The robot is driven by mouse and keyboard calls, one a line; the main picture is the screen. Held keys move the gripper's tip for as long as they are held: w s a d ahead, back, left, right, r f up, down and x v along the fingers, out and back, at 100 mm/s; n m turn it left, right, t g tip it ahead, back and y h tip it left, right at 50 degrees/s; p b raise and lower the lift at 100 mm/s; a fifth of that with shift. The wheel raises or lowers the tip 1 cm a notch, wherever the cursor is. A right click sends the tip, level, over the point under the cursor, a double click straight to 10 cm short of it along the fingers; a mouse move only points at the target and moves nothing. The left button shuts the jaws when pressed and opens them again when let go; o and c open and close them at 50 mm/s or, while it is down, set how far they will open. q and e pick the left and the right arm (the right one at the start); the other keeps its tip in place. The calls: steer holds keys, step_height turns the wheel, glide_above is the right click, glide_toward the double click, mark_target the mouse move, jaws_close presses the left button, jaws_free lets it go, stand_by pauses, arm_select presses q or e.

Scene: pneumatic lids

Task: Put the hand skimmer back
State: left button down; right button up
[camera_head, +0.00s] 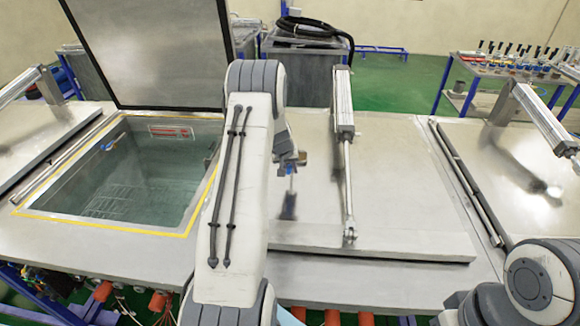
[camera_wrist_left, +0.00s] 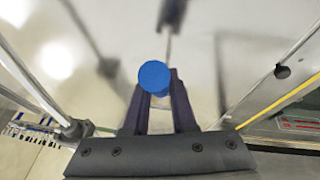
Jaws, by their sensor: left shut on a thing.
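The hand skimmer shows its round blue handle end (camera_wrist_left: 152,75) in the left wrist view, between the fingers of my left gripper (camera_wrist_left: 158,98). A thin shaft runs up from it toward a dark shape at the top edge. In the head view, my left gripper (camera_head: 290,160) is partly hidden behind my arm, over the closed middle lid (camera_head: 400,205). A little of the blue handle (camera_head: 291,169) shows beneath it. The gripper is shut on the skimmer. The skimmer's far end is hard to make out against dark reflections. My right gripper is outside the views.
An open tank (camera_head: 130,185) of clear liquid is at left, its lid (camera_head: 150,50) raised. A pneumatic cylinder (camera_head: 343,110) stands beside my left gripper. A tool table (camera_head: 510,68) is at back right. A closed right lid (camera_head: 510,165) is clear in its middle.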

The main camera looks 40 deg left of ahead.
arm_select(q)
steer(key=shift+f+b, duration=0.2)
steer(key=shift+b, duration=0.1)
steer(key=c, duration=0.7)
jaws_free()
steer(key=shift+r, duration=0.1)
steer(key=shift+r+p, duration=0.25)
steer(key=shift+p, duration=0.15)
steer(key=shift+s+r+b, duration=0.15)
steer(key=shift+r+b, duration=0.1)
steer(key=shift+b, duration=0.1)
steer(key=b+v, duration=0.2)
steer(key=v, duration=0.9)
steer(key=shift+s+d+b, duration=0.1)
steer(key=shift+d+b, duration=0.05)
steer(key=shift+b, duration=0.25)
